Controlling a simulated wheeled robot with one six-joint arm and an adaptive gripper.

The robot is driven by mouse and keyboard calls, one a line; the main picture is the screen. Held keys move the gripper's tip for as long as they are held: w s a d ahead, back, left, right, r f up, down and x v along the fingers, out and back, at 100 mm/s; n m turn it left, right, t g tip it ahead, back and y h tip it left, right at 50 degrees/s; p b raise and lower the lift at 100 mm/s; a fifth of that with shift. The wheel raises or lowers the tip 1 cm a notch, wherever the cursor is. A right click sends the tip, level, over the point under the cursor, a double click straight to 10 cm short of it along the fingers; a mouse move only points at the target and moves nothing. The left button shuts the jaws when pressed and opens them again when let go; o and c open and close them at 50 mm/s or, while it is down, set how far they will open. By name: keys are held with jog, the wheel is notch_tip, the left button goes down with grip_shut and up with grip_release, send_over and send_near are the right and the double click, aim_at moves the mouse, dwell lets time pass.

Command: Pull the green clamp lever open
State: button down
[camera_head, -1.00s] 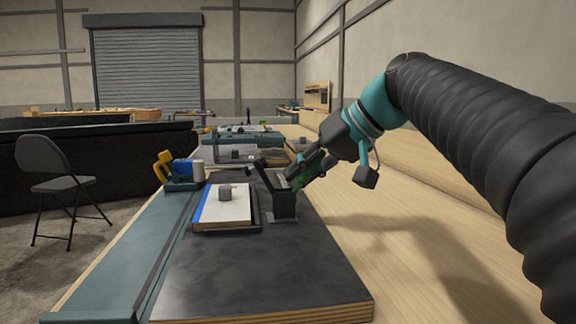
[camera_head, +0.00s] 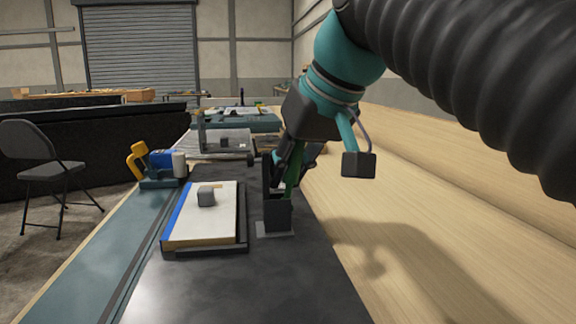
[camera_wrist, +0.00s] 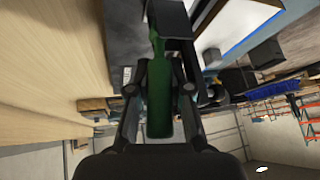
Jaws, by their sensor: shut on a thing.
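The green lever (camera_head: 295,168) stands steeply above the black clamp base (camera_head: 278,213), leaning slightly right in the head view. My gripper (camera_head: 287,160) is shut on the lever from above. In the wrist view the green lever (camera_wrist: 158,105) runs between the two dark fingers of my gripper (camera_wrist: 160,88), which sit on either side of it. The clamp stands at the right side of a white board with a blue edge (camera_head: 185,228). My fingers hide part of the lever and the clamp's upper linkage.
A grey block (camera_head: 206,196) rests on the white board. A yellow-and-blue tool (camera_head: 150,165) stands to the left. More fixtures (camera_head: 228,140) stand further back on the bench. The wooden surface right of the dark plate (camera_head: 230,285) is clear.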

aim_at(300, 148)
jog(key=shift+f, duration=0.1)
jog(key=c, duration=1)
grip_release()
jog(key=shift+c, duration=0.2)
jog(key=shift+a, duration=0.1)
jog(key=shift+v, duration=4.05)
